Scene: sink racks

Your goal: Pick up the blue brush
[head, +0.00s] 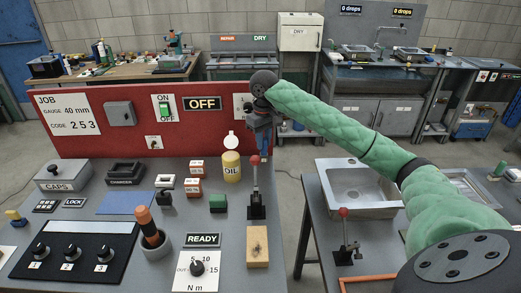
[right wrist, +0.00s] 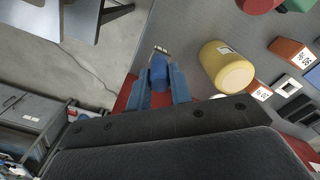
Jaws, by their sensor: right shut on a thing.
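My right gripper (head: 264,148) hangs at the end of the green-sleeved arm, in front of the red panel's right end and behind the red-knobbed lever. In the right wrist view its two blue-grey fingers are shut on the blue brush (right wrist: 159,70), one on each side of the handle. The brush's pale bristle end (right wrist: 161,49) sticks out past the fingertips. In the head view the brush is small and hard to tell from the fingers. My left gripper is not in view.
The yellow OIL can (head: 231,167) stands on the bench left of my right gripper; it also shows in the right wrist view (right wrist: 228,68). A red-knobbed lever (head: 256,190) stands in front. A sink (head: 362,185) is at the right, with a floor gap between the benches.

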